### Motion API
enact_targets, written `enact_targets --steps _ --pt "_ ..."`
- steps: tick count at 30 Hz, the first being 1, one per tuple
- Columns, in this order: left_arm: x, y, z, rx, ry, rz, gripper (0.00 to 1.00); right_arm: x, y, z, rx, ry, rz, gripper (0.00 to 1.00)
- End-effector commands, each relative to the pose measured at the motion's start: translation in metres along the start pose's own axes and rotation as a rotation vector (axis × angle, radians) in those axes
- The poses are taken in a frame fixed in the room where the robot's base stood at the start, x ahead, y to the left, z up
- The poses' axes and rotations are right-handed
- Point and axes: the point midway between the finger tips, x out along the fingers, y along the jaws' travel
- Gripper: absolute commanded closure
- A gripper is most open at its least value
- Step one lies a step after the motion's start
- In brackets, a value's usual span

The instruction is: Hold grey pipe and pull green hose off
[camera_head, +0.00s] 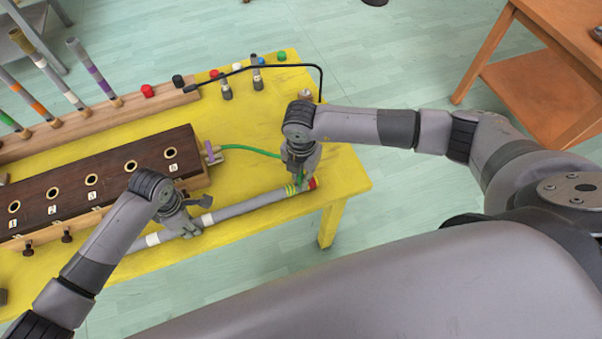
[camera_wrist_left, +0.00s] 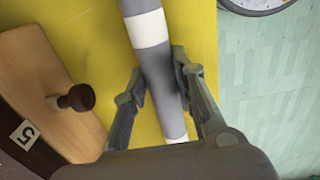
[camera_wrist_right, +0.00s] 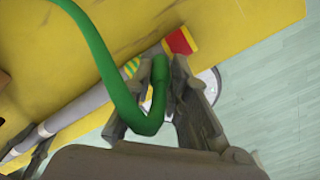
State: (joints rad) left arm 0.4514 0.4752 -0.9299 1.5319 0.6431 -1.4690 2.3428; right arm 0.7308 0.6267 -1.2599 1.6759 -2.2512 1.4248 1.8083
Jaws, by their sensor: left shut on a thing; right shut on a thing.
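The grey pipe (camera_head: 245,207) lies along the front edge of the yellow table, with white bands and a red end. My left gripper (camera_head: 190,227) is shut on it; in the left wrist view the grey pipe (camera_wrist_left: 160,75) passes between the fingers. The green hose (camera_head: 250,149) runs from a fitting at the wooden box to my right gripper (camera_head: 300,178). In the right wrist view the green hose (camera_wrist_right: 108,75) bends up between the fingers, which are shut on it above the pipe's striped part. I cannot tell whether the hose still touches the pipe.
A dark wooden box (camera_head: 95,190) with numbered holes stands behind my left gripper. A bent black rod (camera_head: 270,66) and small coloured-capped pieces lie at the back of the yellow table (camera_head: 235,175). A wooden side table (camera_head: 540,85) is at the right.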

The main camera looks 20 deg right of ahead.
Motion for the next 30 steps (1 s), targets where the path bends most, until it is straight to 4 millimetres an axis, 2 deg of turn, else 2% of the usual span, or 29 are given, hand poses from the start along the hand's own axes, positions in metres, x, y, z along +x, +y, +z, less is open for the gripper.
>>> enact_targets --steps 21,30 --pt "0.001 0.0 0.0 -0.001 0.001 0.0 1.0 -0.022 0.001 0.0 0.0 0.0 0.003 1.0" --pt "0.001 0.0 0.0 -0.001 0.001 0.0 1.0 -0.023 0.001 0.0 0.0 0.0 0.002 1.0"
